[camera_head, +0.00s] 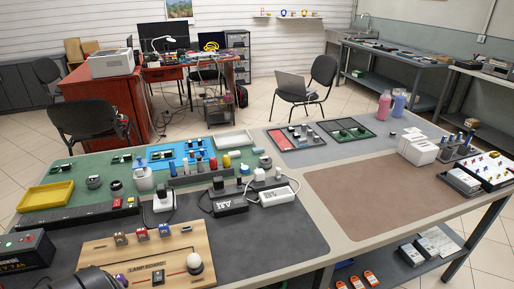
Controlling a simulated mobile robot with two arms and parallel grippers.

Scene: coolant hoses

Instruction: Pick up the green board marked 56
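Several small green boards are in view, but all are too small to read a 56 on any of them. Some green boards (348,133) lie in a dark tray at the back middle of the table. Other small green boards (121,159) lie on the green mat at the left, near the blue mat, and one more green board (62,170) lies at that mat's left end. Neither of my grippers shows. A dark rounded shape at the bottom left edge may be part of my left arm; I cannot tell.
A wooden lamp board (150,255) lies at the front left. A yellow tray (45,196), power adapters (232,204) and a blue mat (178,155) crowd the left half. The brown mat (385,185) is bare. Pink bottle (384,105) and white boxes (420,148) stand at the right.

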